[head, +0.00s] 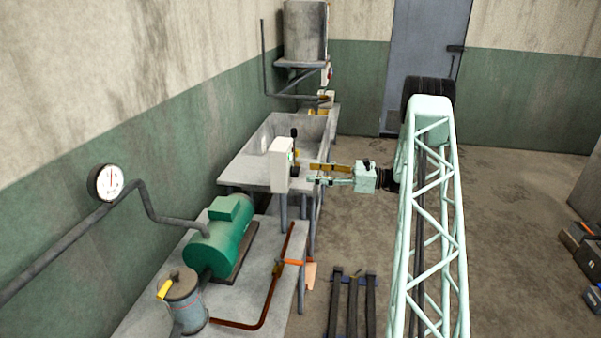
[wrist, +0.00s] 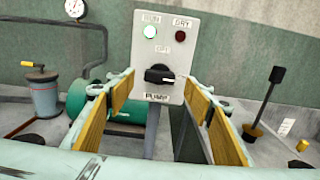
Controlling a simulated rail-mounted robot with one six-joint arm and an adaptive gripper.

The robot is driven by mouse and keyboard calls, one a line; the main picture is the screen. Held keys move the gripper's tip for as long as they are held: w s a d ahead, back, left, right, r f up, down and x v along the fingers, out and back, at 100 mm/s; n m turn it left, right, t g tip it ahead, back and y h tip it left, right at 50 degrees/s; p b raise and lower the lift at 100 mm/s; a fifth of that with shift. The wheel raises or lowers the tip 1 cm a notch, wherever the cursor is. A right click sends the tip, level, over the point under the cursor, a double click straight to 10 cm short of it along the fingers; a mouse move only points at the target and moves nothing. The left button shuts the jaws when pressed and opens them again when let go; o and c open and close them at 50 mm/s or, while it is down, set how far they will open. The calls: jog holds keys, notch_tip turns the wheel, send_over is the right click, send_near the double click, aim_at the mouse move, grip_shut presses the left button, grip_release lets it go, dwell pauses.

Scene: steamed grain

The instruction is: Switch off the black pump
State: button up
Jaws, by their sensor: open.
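A pale control box (wrist: 157,50) faces me in the wrist view. It carries a black rotary knob (wrist: 159,74) above a label reading PUMP. The knob's grip lies roughly level, with a light mark at its right end. In the head view my gripper (head: 311,173) points left at the box (head: 281,165), a short gap away.
A green motor (head: 222,238) and a grey canister (head: 184,302) stand on the low bench at left. A concrete basin (head: 262,152) lies behind the box. A black lever (wrist: 267,98) stands right of the box in the wrist view.

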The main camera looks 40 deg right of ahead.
aim_at(295, 172)
jog(key=shift+x, duration=2.95)
jog(key=c, duration=0.9)
